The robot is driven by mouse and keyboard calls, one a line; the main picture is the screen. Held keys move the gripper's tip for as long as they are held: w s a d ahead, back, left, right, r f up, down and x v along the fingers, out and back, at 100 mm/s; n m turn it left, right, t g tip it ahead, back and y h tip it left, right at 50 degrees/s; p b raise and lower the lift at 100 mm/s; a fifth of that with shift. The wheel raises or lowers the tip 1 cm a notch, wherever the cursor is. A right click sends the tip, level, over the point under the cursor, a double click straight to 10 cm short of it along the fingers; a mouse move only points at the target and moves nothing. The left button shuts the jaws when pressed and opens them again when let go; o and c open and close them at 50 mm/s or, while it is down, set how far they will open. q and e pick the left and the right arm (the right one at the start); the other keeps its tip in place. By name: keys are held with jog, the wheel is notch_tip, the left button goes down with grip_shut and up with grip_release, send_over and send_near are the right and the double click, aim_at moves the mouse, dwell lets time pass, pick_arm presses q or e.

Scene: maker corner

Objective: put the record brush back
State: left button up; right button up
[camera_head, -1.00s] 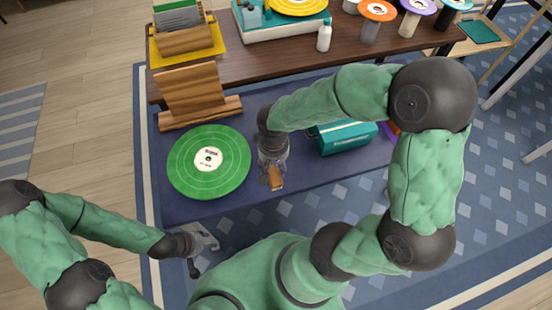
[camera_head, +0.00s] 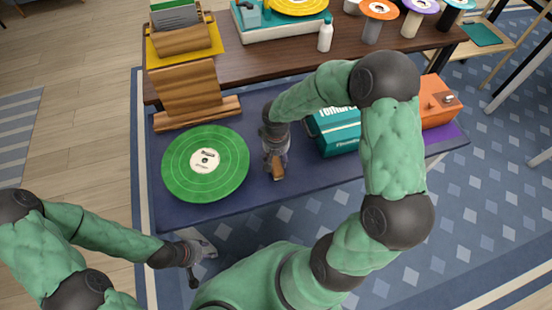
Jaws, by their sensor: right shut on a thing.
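The record brush (camera_head: 278,171), with a brown wooden body, is held in my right gripper (camera_head: 276,160) over the blue mat (camera_head: 310,176), to the right of the green record (camera_head: 228,160). Whether the brush touches the mat cannot be told. The green record with a white label lies flat on the mat. My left gripper (camera_head: 204,248) is empty in front of the table's near edge, low and left; its finger opening is too small to judge.
A teal case (camera_head: 338,132) and an orange box (camera_head: 436,104) stand on the right. A wooden stand (camera_head: 188,95) is behind the record. The raised back shelf holds a teal turntable (camera_head: 268,24), a white bottle (camera_head: 325,38), a record crate (camera_head: 182,40) and several spools.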

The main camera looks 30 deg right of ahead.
jog(key=shift+f, duration=0.15)
jog(key=o, duration=0.7)
jog(key=shift+f, duration=0.1)
jog(key=o, duration=0.4)
jog(key=shift+o, duration=0.2)
notch_tip(320, 180, up, 12)
jog(key=p, duration=0.4)
jog(key=shift+r+p, duration=0.2)
jog(key=shift+p, duration=0.15)
